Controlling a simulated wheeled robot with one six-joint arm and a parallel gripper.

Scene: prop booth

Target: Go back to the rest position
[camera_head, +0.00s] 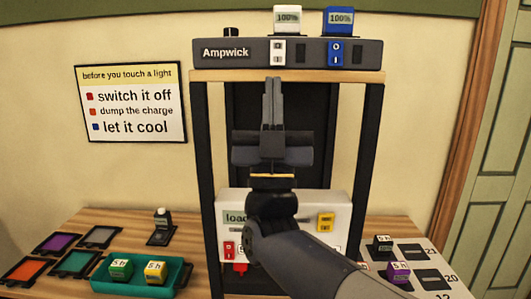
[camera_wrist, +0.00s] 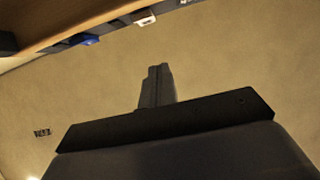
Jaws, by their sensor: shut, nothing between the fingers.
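My gripper (camera_head: 272,103) is raised in the middle of the head view, in front of the black rack frame. Its fingers point up and are shut together with nothing between them. The fingertips are just below the Ampwick charger bar (camera_head: 230,54) in the picture. In the wrist view my gripper (camera_wrist: 157,85) shows as two closed fingers against the plain wall, empty. My arm hides part of the white load box (camera_head: 337,202) behind it.
A white battery (camera_head: 287,19) and a blue battery (camera_head: 338,19) stand on the charger bar. A green tray (camera_head: 105,275) with green and yellow blocks sits at lower left, near coloured mats (camera_head: 59,242). A numbered board (camera_head: 415,254) with blocks lies at right.

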